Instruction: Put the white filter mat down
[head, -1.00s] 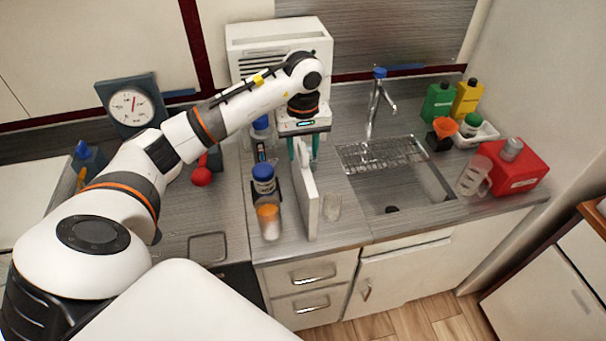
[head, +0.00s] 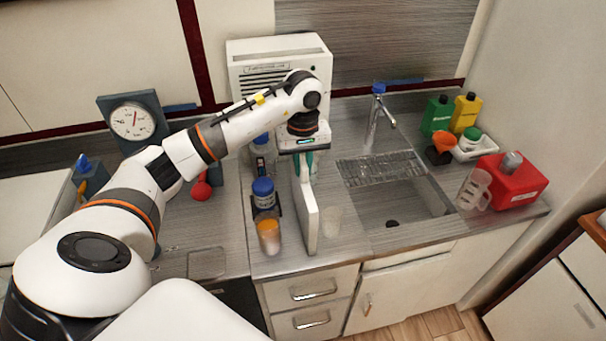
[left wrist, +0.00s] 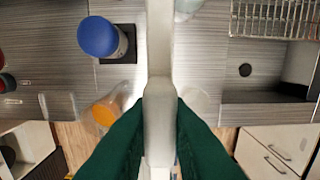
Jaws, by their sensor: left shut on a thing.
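The white filter mat (head: 307,210) is a thin, flat panel standing upright on edge, at or just above the grey counter. I cannot tell whether its lower edge touches the counter. My left gripper (head: 304,160) is above it with its green fingers shut on its upper part. In the left wrist view the mat (left wrist: 159,60) runs edge-on down the middle between the green fingers (left wrist: 159,125). My right gripper is not in view.
A blue-capped jar (head: 263,194) and an orange-filled beaker (head: 269,237) stand close left of the mat. A clear glass (head: 332,221) stands close on its right. The sink (head: 400,205) lies further right. A white vented unit (head: 280,62) stands behind.

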